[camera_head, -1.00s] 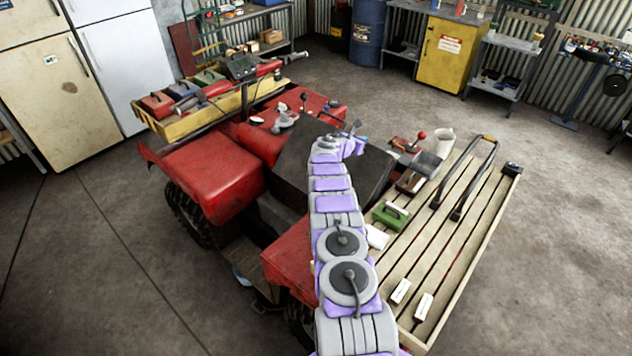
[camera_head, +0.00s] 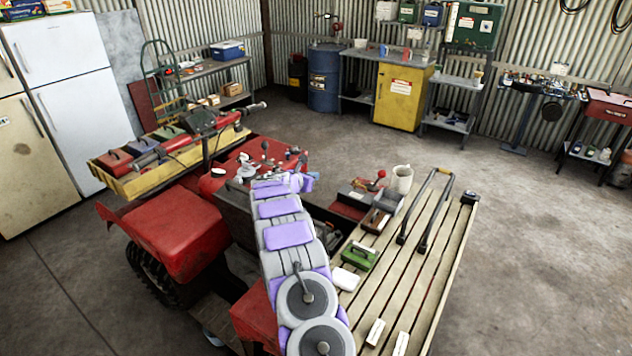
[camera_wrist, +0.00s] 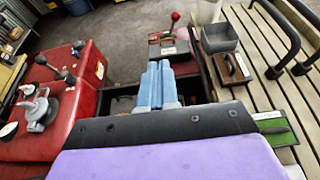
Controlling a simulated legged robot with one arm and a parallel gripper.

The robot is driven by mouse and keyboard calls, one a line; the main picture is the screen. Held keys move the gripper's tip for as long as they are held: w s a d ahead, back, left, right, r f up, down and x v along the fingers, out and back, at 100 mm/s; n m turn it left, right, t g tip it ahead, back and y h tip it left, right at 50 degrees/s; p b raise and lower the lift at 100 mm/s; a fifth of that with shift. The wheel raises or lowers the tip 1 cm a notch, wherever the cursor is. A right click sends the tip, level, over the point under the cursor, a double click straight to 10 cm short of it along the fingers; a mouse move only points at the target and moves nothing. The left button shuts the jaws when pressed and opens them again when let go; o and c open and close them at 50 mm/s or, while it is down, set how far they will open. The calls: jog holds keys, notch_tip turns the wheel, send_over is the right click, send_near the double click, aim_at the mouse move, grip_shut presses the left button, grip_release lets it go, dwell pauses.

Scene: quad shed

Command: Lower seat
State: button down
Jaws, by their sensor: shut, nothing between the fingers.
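The red quad (camera_head: 180,233) stands in front of me. A dark panel, which looks like its seat (camera_head: 236,212), shows left of my arm in the head view; my arm covers much of it and its tilt is hard to tell. Right of my arm is a dark gap in the red body. My gripper (camera_wrist: 160,85) is shut and empty in the wrist view. Its blue fingers point over the dark opening between the red body with levers (camera_wrist: 50,90) and a small red box (camera_wrist: 170,45). I see no clear contact with the seat.
A yellow front rack (camera_head: 150,178) holds boxes. Open floor (camera_head: 540,240) lies at right; fridges (camera_head: 62,95) stand at left.

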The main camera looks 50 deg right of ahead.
jog(key=shift+s+a+r, duration=0.2)
jog(key=shift+a+r, duration=0.9)
jog(key=shift+a, duration=0.1)
